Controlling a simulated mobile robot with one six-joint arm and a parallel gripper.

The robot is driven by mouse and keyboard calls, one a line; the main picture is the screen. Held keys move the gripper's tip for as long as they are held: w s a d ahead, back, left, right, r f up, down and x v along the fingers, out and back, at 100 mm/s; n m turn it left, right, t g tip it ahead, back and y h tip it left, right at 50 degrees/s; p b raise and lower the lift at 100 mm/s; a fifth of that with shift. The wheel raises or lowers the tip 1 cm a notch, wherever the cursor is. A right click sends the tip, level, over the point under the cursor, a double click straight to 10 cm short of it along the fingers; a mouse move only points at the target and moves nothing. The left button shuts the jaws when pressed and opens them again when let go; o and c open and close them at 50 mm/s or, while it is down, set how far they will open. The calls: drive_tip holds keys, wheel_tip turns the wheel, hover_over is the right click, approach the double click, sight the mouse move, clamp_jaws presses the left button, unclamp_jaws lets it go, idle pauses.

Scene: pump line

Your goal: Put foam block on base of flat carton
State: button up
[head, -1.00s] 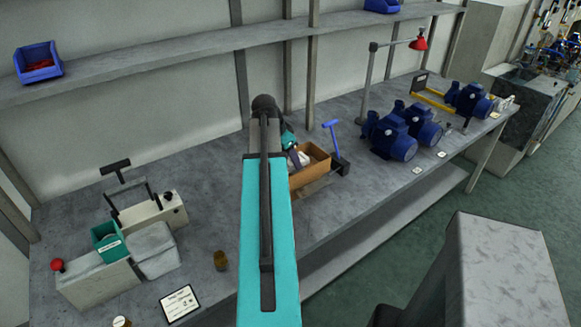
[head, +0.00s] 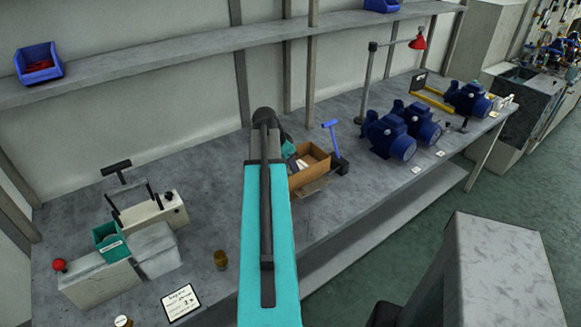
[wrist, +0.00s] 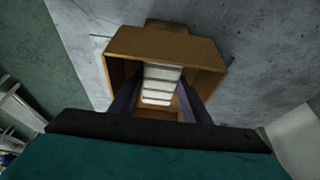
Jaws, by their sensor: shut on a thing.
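The open brown carton (head: 315,158) stands on the workbench, right of my arm in the head view. Its open top with a flap fills the middle of the wrist view (wrist: 165,45). My gripper (wrist: 158,97) is shut on the foam block (wrist: 161,84), a pale block with dark stripes held between the two dark fingers. In the wrist view, the block is within the carton's outline, inside or just above its opening. I cannot tell whether it touches the carton's floor. In the head view, my arm hides most of the gripper and block.
A tape dispenser with a blue handle (head: 332,140) stands close to the carton's right. Blue pumps (head: 388,137) and a red lamp (head: 418,42) are farther right. A sealing device (head: 150,215) and a teal bin (head: 109,240) are at left. Bench in front of the carton looks clear.

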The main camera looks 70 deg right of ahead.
drive_tip(key=shift+f, duration=0.2)
drive_tip(key=o, duration=1.1)
drive_tip(key=shift+r, duration=0.1)
drive_tip(key=shift+r, duration=0.1)
drive_tip(key=shift+b+v, duration=1.2)
drive_tip(key=shift+v, duration=4.85)
drive_tip(key=shift+a, duration=0.1)
